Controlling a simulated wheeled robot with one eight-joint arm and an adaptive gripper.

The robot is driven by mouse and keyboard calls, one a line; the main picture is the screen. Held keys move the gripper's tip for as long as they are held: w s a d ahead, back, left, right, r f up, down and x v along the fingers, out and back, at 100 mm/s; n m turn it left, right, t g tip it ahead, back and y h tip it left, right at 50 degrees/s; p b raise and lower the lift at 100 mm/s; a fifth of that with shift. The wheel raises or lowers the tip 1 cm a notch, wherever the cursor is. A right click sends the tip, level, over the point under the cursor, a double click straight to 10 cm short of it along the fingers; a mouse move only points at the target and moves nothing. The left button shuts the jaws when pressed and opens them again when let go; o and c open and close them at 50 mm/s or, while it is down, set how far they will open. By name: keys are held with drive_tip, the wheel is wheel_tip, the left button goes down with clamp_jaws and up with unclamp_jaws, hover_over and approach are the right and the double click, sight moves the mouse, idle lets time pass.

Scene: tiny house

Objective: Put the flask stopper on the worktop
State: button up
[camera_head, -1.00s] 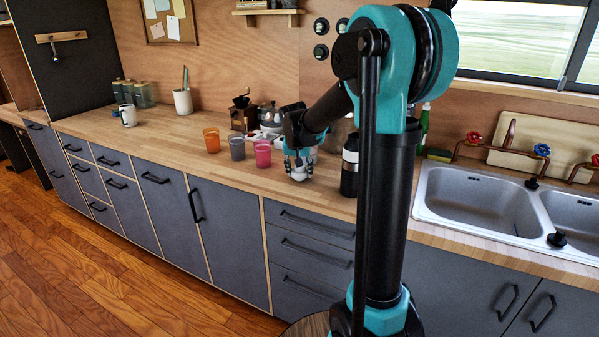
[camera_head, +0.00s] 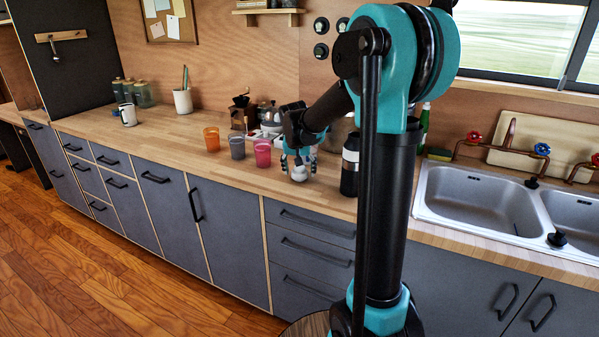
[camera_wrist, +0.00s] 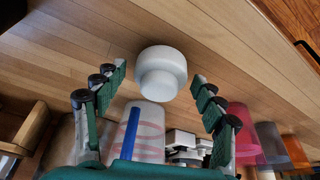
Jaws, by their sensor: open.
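The flask stopper, a white round piece with a wide part and a narrower part, shows between my fingers in the wrist view (camera_wrist: 162,70). In the head view the stopper (camera_head: 299,174) is at the front of the wooden worktop (camera_head: 237,184) and appears to rest on it. The stopper's narrower part faces the wrist camera. My gripper (camera_head: 299,166) is open around it, with a finger on each side; in the wrist view both fingers (camera_wrist: 158,77) stand clear of it. A dark flask with a pale band (camera_head: 350,166) stands upright just right of my gripper.
Orange (camera_head: 211,140), grey (camera_head: 237,148) and pink (camera_head: 263,153) cups stand left of my gripper. A coffee grinder (camera_head: 242,115) is behind them. A pale vessel with a blue stripe (camera_wrist: 140,130) is close below the stopper in the wrist view. The sink (camera_head: 480,200) is at right.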

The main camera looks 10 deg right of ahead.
drive_tip(key=v, duration=1.1)
drive_tip(key=shift+r, duration=0.3)
